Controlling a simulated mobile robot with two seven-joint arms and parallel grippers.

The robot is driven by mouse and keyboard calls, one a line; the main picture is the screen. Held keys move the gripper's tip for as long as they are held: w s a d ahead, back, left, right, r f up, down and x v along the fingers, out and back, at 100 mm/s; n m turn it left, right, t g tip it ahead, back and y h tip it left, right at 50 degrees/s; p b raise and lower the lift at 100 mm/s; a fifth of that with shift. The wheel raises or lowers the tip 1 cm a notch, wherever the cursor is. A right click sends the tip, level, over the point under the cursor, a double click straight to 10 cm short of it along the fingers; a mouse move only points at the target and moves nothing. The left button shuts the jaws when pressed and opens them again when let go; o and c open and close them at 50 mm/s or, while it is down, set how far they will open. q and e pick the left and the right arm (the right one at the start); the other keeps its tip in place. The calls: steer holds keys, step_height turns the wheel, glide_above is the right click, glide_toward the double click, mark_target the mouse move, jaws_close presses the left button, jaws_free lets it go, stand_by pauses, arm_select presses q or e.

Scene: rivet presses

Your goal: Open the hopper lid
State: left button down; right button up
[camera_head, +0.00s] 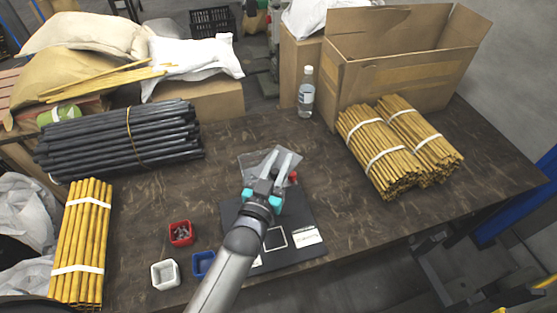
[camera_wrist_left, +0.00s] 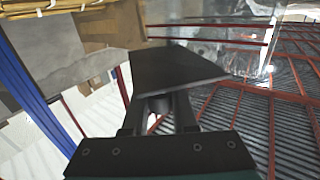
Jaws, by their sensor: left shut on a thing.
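My left gripper (camera_head: 279,158) is over the middle of the dark table, at a grey, partly see-through hopper (camera_head: 250,160). In the left wrist view, a flat dark plate, which looks like the hopper lid (camera_wrist_left: 175,70), is close in front of my left gripper (camera_wrist_left: 160,104). The fingers are shut on a short dark knob under the plate. The plate looks tilted, with a clear wall (camera_wrist_left: 240,35) beyond it. My arm hides part of the press below. A small red part (camera_head: 293,176) is just right of the gripper. My right gripper is not in view.
A black base plate (camera_head: 297,208) lies under my arm. Small red (camera_head: 181,233), white (camera_head: 165,275) and blue (camera_head: 202,264) bins stand left of it. Bundled rods (camera_head: 120,140), a bottle (camera_head: 306,92) and a cardboard box (camera_head: 405,75) surround the work area.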

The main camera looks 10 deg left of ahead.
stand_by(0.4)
arm_select(q)
steer(key=c, duration=0.7)
jaws_free()
steer(key=s+a, duration=0.1)
steer(key=s, duration=1.4)
steer(key=shift+a+p, duration=0.25)
steer(key=shift+p, duration=0.15)
